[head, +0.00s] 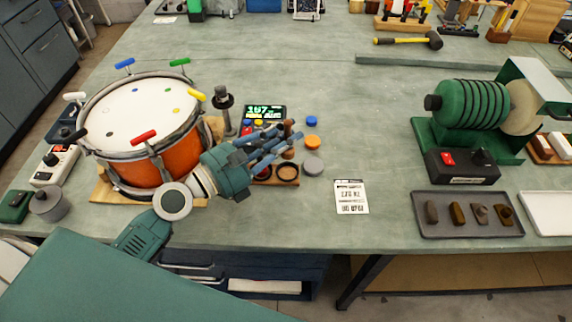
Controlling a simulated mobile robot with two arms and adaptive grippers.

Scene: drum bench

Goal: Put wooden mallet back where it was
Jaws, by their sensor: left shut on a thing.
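My left gripper (283,141) reaches in from the left, past the front right of the drum, and its blue-grey fingers are shut on a small brown wooden piece (289,124). This looks like the wooden mallet; most of it is hidden by the fingers, so its full shape and tilt cannot be told. The fingers are above a small wooden holder (287,182) with round dark openings at the bench's front half. Whether the mallet touches the holder cannot be told. My right gripper is not in view.
An orange drum (170,165) with coloured tuning keys stands left of the gripper. A dark post (224,108), a green-lit display (264,113) and blue, orange and grey discs (312,142) are close by. A printed card (351,197) lies right. The bench's middle is clear.

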